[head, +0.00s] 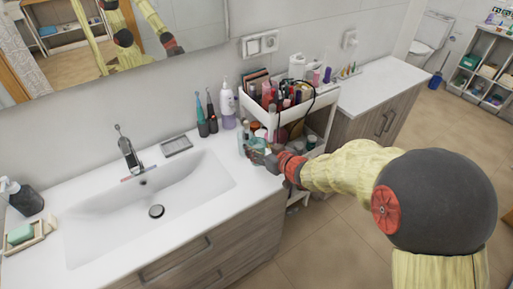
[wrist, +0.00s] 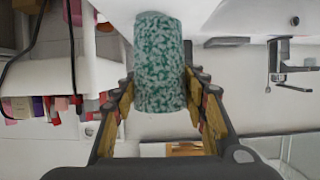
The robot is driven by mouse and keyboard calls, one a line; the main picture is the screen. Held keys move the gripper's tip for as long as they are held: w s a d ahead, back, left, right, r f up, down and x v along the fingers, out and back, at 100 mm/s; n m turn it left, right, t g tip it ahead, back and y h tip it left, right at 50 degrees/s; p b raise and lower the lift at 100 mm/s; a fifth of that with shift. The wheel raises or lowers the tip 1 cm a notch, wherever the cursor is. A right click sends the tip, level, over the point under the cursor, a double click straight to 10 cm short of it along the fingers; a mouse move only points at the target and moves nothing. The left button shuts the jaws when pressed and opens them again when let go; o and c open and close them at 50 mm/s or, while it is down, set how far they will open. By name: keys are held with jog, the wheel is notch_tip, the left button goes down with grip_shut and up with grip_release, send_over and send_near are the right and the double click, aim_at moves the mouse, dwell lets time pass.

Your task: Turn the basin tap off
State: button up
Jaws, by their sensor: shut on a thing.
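The grey metal basin tap (head: 128,153) stands at the back edge of the white basin (head: 195,185), its thin lever on top. I see no water stream, though a thin one could be lost at this size. The tap also shows upside down at the right of the wrist view (wrist: 281,62). My gripper (head: 262,158) is well to the right of the tap, at the counter's right end beside the cart. In the wrist view my gripper (wrist: 160,98) is shut on a green-and-white speckled cylinder (wrist: 160,60). The cylinder is hard to make out in the head view.
A white cart (head: 322,105) full of cosmetics stands close to my gripper. Electric toothbrushes (head: 206,115), a purple bottle (head: 228,105) and a grey soap dish (head: 176,146) line the wall. A dark pump bottle (head: 26,199) and a soap tray (head: 28,235) are at left. The counter front is clear.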

aim_at(260, 145)
jog(key=s+r, duration=0.1)
jog(key=s+r+p, duration=0.1)
jog(key=r, duration=0.1)
jog(key=s+r, duration=0.1)
jog(key=shift+s+d+r+p, duration=0.1)
jog(key=shift+d+r+p, duration=0.05)
jog(key=shift+d+p, duration=0.2)
jog(key=s+d+r+p, duration=0.2)
jog(key=s+r, duration=0.1)
jog(key=s, duration=0.5)
jog(key=shift+s+r, duration=0.25)
